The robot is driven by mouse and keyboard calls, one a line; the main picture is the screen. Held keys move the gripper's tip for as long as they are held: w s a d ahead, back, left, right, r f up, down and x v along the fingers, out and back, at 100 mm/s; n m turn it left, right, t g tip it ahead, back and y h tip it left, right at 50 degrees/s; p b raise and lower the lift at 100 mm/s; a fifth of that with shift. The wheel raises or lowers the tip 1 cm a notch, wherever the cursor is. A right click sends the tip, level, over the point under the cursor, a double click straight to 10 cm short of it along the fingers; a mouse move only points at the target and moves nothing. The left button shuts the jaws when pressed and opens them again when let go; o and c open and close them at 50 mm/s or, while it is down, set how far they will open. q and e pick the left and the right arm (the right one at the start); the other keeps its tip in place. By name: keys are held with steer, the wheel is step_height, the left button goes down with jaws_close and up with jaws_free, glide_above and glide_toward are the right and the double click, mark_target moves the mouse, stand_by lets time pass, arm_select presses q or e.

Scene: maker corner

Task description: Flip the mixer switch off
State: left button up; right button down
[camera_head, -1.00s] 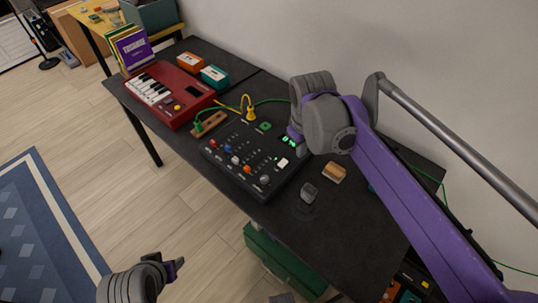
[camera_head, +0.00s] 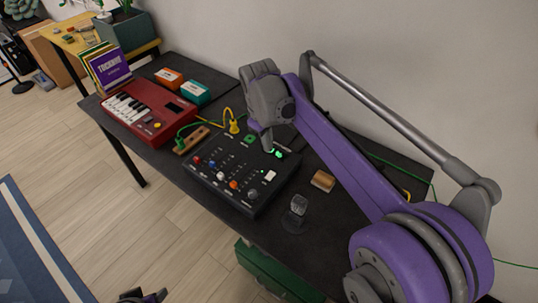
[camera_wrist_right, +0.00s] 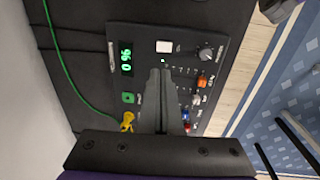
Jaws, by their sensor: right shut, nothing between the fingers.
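The black mixer (camera_head: 212,182) lies on the dark table, with coloured knobs, a lit green display (camera_head: 278,153) and a white rocker-like switch (camera_head: 270,175). In the right wrist view the mixer (camera_wrist_right: 222,50) shows the white switch (camera_wrist_right: 163,46) with a small green light beside it. My right gripper (camera_head: 267,147) is over the mixer's back part, near the display. In the wrist view its shut, empty fingers (camera_wrist_right: 160,73) point toward the white switch, with a gap in the picture. My left gripper (camera_head: 142,297) barely shows at the bottom edge; its jaws are unclear.
A red keyboard (camera_head: 165,128), an orange box (camera_head: 169,78) and a teal box (camera_head: 195,92) are to the left. Yellow (camera_head: 233,123) and green cables plug in near the mixer's back. A wooden block (camera_head: 323,181) and a small clear-grey object (camera_head: 298,205) stand right of it.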

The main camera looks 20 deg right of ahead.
mark_target(272, 173)
steer(key=f, duration=0.4)
steer(key=d+f+b, duration=0.1)
steer(key=f, duration=0.8)
steer(key=shift+w+d, duration=0.2)
steer(key=shift+w, duration=0.2)
